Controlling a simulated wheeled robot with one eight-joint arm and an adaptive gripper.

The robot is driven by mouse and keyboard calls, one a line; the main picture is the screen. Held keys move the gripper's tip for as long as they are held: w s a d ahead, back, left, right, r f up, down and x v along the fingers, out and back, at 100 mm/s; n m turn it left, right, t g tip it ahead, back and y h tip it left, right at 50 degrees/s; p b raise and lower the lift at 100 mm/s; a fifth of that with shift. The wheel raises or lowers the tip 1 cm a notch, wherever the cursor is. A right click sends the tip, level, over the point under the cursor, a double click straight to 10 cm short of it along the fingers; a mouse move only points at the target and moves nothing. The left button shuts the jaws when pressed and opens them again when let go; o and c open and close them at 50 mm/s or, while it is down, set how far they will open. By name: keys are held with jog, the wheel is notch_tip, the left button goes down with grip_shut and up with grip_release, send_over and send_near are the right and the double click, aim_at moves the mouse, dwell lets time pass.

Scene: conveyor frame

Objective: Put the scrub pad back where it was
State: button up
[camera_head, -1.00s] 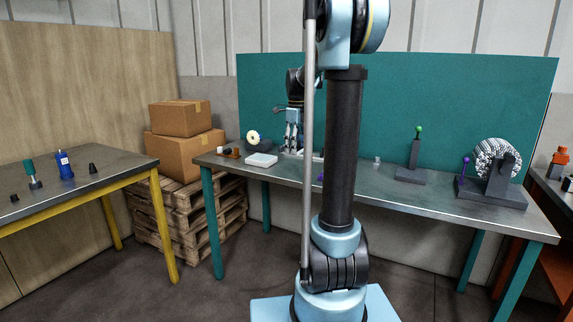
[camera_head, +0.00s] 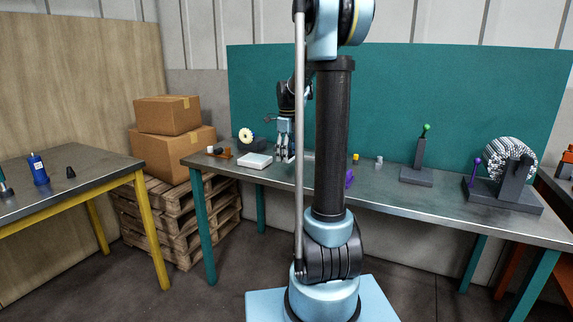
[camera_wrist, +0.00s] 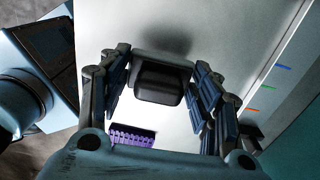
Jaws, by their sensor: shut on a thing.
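My gripper (camera_head: 285,155) is low over the teal-legged bench, just right of a white box. In the wrist view my gripper (camera_wrist: 163,72) has its fingers on both sides of a dark block with a pale grey edge, which I take to be the scrub pad (camera_wrist: 158,82). The fingertips meet its sides. In the head view the pad cannot be made out. Its height above the bench is unclear.
The white box (camera_head: 255,161) lies left of my gripper. A purple bristled thing (camera_wrist: 132,135) shows near the fingers. A green-knobbed stand (camera_head: 416,177) and a wheel fixture (camera_head: 510,165) stand at right. A yellow-legged table (camera_head: 110,172) is at left.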

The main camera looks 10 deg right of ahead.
jog(key=shift+f, duration=1.85)
jog(key=shift+f, duration=0.1)
jog(key=o, duration=1.1)
